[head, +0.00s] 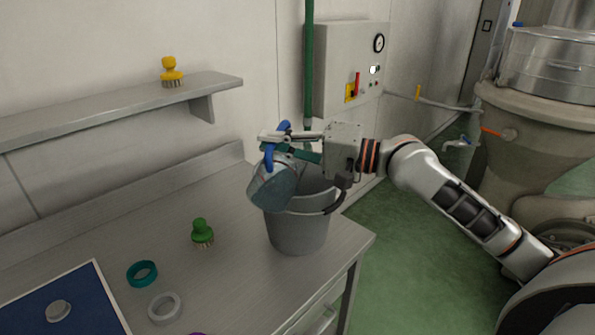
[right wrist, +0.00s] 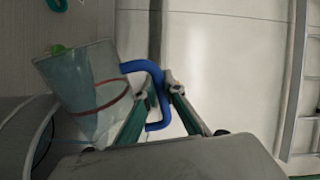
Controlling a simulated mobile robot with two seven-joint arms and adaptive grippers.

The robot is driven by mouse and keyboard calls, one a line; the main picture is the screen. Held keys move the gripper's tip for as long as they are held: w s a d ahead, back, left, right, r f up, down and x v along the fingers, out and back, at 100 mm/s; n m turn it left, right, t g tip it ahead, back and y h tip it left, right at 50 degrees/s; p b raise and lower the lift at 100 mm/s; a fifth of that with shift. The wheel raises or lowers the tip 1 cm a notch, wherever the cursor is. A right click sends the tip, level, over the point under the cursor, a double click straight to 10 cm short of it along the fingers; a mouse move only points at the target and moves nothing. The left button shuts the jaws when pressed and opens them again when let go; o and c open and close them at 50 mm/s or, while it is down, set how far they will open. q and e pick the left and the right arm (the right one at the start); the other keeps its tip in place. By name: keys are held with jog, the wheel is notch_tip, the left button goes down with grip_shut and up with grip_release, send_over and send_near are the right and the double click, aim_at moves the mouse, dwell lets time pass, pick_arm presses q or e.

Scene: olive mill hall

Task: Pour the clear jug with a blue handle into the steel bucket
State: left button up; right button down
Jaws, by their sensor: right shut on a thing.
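The clear jug (head: 270,190) with a blue handle (head: 269,160) is held tilted above the left side of the steel bucket (head: 298,234). The grey bucket stands upright near the right end of the bench, and the jug and gripper hide part of its mouth. My right gripper (head: 277,143) is shut on the blue handle. In the right wrist view the jug (right wrist: 88,88) is at left, with a red line around it, and the handle (right wrist: 148,68) passes between the fingers. I cannot tell whether liquid is flowing. My left gripper is not in view.
On the steel bench (head: 235,270) are a green brush (head: 202,233), a teal ring (head: 142,273), a white ring (head: 164,307) and a blue mat (head: 75,305) with a grey disc. A wall shelf (head: 120,108) holds a yellow brush (head: 171,72). A control box (head: 345,65) hangs behind the bucket.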

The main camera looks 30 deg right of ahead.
jog(key=shift+w+d+r+m, duration=0.15)
jog(key=shift+w+d+m, duration=0.75)
jog(key=shift+w+d, duration=0.1)
dwell(2.2)
jog(key=s+a+n, duration=0.3)
jog(key=shift+s+a+f+n, duration=0.3)
jog(key=shift+s+a, duration=0.05)
jog(key=shift+s, duration=0.05)
jog(key=shift+f, duration=0.1)
